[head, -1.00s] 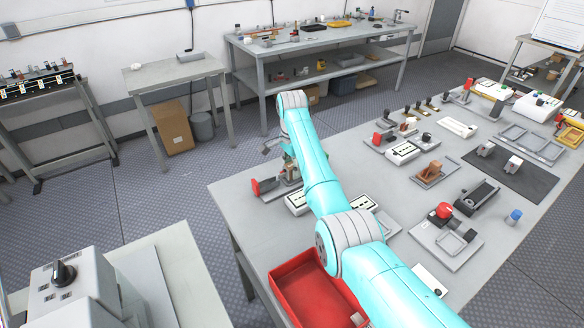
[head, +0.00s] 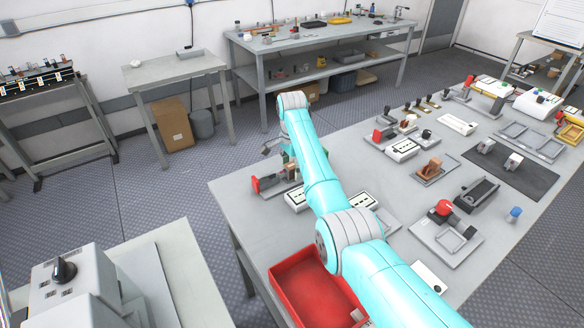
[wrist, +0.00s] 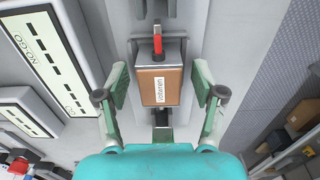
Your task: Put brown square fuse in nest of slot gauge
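The brown square fuse (wrist: 160,88) has a white label and lies between my gripper's fingers in the wrist view. It sits within a grey metal fixture that looks like the slot gauge (wrist: 133,48), with a red part at its far end. I cannot tell how deep the fuse sits in the nest. My gripper (wrist: 160,90) is open, with a finger on each side of the fuse and a visible gap on both sides.
White panels with black slots (wrist: 45,50) stand close left of my gripper in the wrist view. A red tray (head: 300,285) is at the table's near edge. Several fixtures, including one with a red knob (head: 444,208), fill the right side. The table edge is close by the gripper.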

